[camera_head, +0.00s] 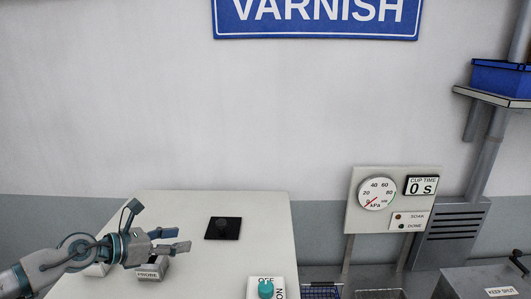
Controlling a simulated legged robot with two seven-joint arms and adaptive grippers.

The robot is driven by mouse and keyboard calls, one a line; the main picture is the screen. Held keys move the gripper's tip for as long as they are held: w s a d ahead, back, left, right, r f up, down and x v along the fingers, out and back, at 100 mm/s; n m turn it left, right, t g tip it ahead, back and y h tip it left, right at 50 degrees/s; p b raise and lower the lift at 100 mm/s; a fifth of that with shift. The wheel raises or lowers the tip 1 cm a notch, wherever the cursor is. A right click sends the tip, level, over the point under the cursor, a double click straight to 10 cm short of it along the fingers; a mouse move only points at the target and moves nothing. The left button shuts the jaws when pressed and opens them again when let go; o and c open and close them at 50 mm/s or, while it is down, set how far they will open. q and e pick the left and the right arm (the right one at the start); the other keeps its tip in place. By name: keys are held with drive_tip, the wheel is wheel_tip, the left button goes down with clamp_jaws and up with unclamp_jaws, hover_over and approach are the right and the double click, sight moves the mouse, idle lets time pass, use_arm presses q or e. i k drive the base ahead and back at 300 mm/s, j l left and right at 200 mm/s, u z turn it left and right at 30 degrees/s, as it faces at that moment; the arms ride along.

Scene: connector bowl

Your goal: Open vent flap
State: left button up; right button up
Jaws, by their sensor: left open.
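I cannot tell for certain which part is the vent flap. A grey slatted vent panel (453,222) stands at the right, below a slanted grey duct, and no clearly open flap shows on it. My left gripper (184,240) is open over the left part of the pale cabinet top, far to the left of the vent panel. Its fingers point right, with nothing seen between them, near a small grey block labelled PROBE (150,272). My right gripper cannot be made out.
The pale cabinet (265,215) carries a black square plate (222,228) and a teal OFF/ON knob (266,288). A gauge panel (361,222) stands right of it. A KEEP SHUT box (475,280) is at lower right. A blue bin (500,78) sits on a shelf.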

sight(223, 222)
drive_tip(key=k, duration=0.85)
